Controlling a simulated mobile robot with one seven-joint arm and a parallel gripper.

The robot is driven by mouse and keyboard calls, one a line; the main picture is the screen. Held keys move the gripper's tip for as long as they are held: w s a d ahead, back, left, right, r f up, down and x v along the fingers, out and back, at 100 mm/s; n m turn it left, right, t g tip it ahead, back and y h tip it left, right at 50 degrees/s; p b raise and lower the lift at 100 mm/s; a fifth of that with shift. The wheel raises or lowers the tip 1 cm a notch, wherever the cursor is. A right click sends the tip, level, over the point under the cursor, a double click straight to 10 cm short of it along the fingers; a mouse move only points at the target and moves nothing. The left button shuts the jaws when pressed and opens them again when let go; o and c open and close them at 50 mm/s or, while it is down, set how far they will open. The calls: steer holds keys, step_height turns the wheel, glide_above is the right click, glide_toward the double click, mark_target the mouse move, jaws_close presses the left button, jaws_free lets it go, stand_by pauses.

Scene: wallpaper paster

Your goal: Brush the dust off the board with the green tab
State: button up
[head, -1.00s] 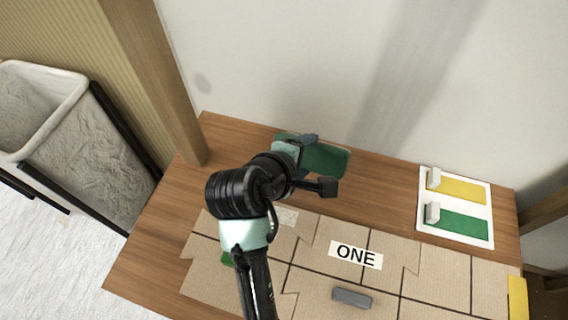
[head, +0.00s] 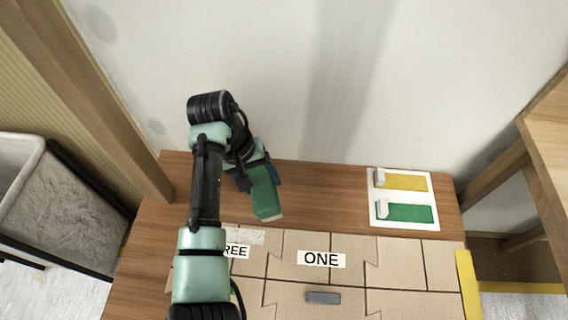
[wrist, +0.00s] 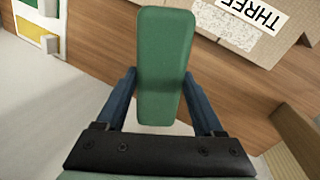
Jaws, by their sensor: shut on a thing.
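My gripper (head: 262,170) is shut on a long green block with rounded edges (head: 265,200), seemingly the brush. It is held over the rear left of the table, its end toward the boards. In the wrist view the block (wrist: 165,60) sits between my two blue fingers; no bristles show. Cardboard boards (head: 400,275) lie along the table's front. One has a label "ONE" (head: 321,259); another, partly hidden by my arm, has a label "THREE" (wrist: 260,12). A pale speckled patch, perhaps dust (head: 243,236), lies beside that label.
A white panel (head: 403,225) with yellow and green fields and white blocks is at the back right. A grey bar (head: 323,297) lies on the boards. A yellow tab (head: 468,285) is at their right edge. A wooden post (head: 120,120) stands left; the table's rear middle (head: 325,190) is clear.

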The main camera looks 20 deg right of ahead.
steer(key=s+a+r+m+y+p, duration=0.1)
steer(key=a+m+p, duration=0.1)
steer(key=a, duration=0.6)
steer(key=s+a+r+m+y+p, duration=0.1)
steer(key=a+m, duration=0.2)
steer(key=a, duration=0.4)
steer(key=shift+s+a+r+m+t+y+p, duration=0.25)
steer(key=shift+s+a+m+t+y+p, duration=0.05)
steer(key=shift+s+a+t+y+p, duration=0.1)
steer(key=shift+d+r, duration=0.1)
steer(key=shift+r, duration=0.05)
steer(key=shift+f+b, duration=1)
steer(key=shift+f, duration=2.3)
